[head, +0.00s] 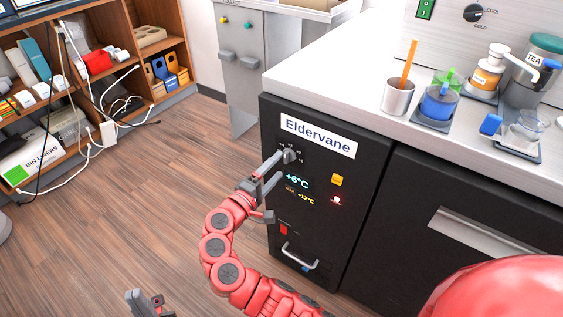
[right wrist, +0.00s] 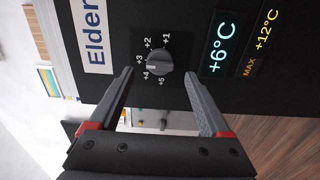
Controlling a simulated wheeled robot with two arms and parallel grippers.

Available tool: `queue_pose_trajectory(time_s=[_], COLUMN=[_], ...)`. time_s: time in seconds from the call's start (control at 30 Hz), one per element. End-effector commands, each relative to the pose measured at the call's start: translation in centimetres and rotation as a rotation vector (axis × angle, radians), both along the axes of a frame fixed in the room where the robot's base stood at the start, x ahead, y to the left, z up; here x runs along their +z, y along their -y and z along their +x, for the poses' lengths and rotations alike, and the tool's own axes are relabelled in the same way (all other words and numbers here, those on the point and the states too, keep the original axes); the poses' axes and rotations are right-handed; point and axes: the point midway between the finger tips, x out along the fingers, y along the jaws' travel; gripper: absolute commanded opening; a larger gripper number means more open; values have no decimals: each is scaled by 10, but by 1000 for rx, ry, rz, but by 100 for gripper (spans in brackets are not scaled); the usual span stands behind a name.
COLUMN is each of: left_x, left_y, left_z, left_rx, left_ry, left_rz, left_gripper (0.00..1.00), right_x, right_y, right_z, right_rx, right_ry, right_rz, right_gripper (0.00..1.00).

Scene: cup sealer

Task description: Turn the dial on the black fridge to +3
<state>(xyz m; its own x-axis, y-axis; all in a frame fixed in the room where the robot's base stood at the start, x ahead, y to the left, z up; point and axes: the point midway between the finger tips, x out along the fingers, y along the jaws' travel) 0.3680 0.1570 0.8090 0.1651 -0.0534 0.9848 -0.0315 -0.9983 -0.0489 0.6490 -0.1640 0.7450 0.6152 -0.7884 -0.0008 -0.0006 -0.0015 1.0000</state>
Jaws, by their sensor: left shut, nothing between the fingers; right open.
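The black fridge (head: 330,225) carries an Eldervane label and a lit +6°C display (head: 297,181). Its grey dial (right wrist: 158,60) shows in the right wrist view, ringed by marks +1 to +5. The dial's ridge lies roughly crosswise in that view, toward the +3 and +4 side; I cannot tell the exact mark. My right gripper (head: 279,166) is open at the fridge front, and its fingertips (right wrist: 159,74) stand on either side of the dial without clearly touching it. In the head view the gripper partly hides the dial (head: 289,156). My left gripper (head: 142,298) is shut and empty, low over the floor.
A yellow button (head: 337,180) and a red light sit right of the display; a handle (head: 300,256) is below. The counter (head: 350,88) above holds cups and a tea canister. Shelves (head: 95,70) with trailing cables stand at left. The floor between is free.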

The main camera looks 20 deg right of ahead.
Motion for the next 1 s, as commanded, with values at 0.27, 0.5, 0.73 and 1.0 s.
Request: queue_pose_trajectory(time_s=[0.27,0.5,0.73,1.0], left_x=[4,4,4,4], left_y=[0,0,0,0], left_z=[0,0,0,0], left_rx=[0,0,0,0], left_ry=[0,0,0,0], left_rz=[0,0,0,0], left_gripper=[0,0,0,0], right_x=[0,0,-1,-1], right_y=[-48,-65,-66,-65], right_z=[-37,-51,-52,-51], right_rx=[2,1,0,1], right_ry=[-2,0,0,-2], right_rz=[-1,-1,-1,-1], right_gripper=[81,81,81,81])
